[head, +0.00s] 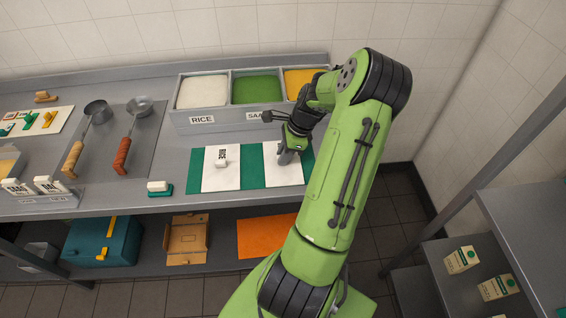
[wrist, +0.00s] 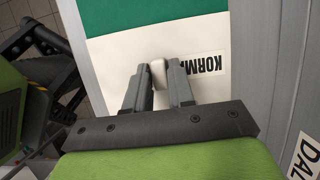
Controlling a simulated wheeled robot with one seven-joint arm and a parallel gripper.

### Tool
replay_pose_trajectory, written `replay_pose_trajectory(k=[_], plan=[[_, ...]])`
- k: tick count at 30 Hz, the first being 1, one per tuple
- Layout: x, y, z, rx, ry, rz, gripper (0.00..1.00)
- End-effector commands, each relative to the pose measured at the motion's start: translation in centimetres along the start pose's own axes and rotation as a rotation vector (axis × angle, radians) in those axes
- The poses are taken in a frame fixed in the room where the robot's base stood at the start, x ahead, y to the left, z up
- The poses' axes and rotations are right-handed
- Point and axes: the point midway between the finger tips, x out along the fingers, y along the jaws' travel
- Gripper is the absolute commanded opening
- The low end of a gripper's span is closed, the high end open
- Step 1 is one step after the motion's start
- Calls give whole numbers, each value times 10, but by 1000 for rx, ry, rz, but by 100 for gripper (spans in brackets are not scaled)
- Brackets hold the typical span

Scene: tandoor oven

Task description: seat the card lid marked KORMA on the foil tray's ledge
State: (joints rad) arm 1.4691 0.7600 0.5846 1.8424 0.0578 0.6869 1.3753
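The white card lid marked KORMA (wrist: 120,60) lies on the green mat (wrist: 100,15), its black lettering to the right of a small pale knob (wrist: 158,73). In the head view the lid (head: 287,175) is at the right end of the mat, partly hidden by my gripper (head: 285,157). My gripper (wrist: 160,80) is over the lid, its two fingers one on each side of the knob and seemingly touching it. I see no gap between the lid and the mat. I cannot make out a foil tray for certain.
A second white lid with a knob (head: 221,180) lies left on the mat. Behind stand bins of white, green (head: 257,88) and orange food. Two ladles (head: 122,157) lie on a board to the left. An orange-filled container (head: 8,162) is cut off at the left edge.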

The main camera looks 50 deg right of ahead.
Motion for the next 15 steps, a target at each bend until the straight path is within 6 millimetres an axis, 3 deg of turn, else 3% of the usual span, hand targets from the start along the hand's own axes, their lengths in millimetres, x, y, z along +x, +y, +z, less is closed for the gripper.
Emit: replay_pose_trajectory(k=[1, 4, 8, 9, 12, 15], plan=[[0, 0, 0, 0, 0, 0, 15], [0, 0, 0, 0, 0, 0, 0], [0, 0, 0, 0, 0, 0, 0], [0, 0, 0, 0, 0, 0, 11], [0, 0, 0, 0, 0, 0, 0], [0, 0, 0, 0, 0, 0, 0]])
